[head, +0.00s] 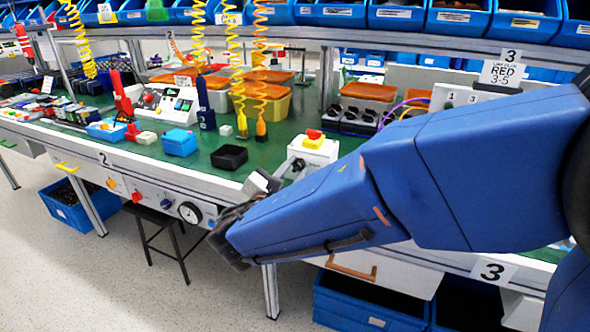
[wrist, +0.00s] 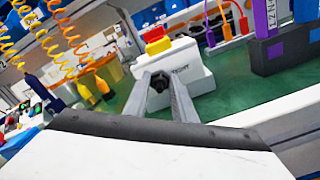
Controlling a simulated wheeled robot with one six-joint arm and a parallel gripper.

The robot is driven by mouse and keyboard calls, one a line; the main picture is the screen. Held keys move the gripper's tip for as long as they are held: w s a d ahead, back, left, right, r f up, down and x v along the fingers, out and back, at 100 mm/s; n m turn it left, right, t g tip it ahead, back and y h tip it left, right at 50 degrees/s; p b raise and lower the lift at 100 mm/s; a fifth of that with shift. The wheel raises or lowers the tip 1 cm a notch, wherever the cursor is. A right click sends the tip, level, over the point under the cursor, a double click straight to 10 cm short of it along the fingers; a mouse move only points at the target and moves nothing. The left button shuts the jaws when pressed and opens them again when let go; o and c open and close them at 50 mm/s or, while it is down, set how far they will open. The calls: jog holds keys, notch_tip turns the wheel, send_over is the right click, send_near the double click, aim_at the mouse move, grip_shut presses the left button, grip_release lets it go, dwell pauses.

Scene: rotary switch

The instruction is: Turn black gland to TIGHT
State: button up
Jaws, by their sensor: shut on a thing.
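The black gland (wrist: 160,82) sits on the front face of a white box (wrist: 198,66) in the wrist view. My gripper (wrist: 162,92) has its two grey fingers on either side of the gland and is shut on it. A label reading TIGHT (wrist: 181,69) is on the box face just right of the gland. I cannot tell which mark the gland points to. In the head view the white box (head: 318,152) stands on the green bench top, with my blue arm reaching in front of it.
A red and yellow button (wrist: 157,40) tops the box. A black bin (head: 229,157) and a blue box (head: 180,143) stand to its left in the head view. Coiled yellow and orange hoses hang above the bench. A purple and black block (wrist: 275,45) stands right in the wrist view.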

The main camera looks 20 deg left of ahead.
jog(key=m, duration=0.5)
jog(key=shift+d+f+m, duration=0.1)
jog(key=shift+m, duration=0.2)
jog(key=m, duration=0.5)
jog(key=shift+f+m, duration=0.1)
jog(key=shift+m, duration=0.2)
jog(key=o, duration=1.1)
jog(key=shift+s, duration=0.1)
jog(key=s, duration=0.5)
jog(key=s+a, duration=0.1)
jog(key=s, duration=1.1)
jog(key=shift+s+a, duration=0.15)
jog(key=shift+s, duration=0.1)
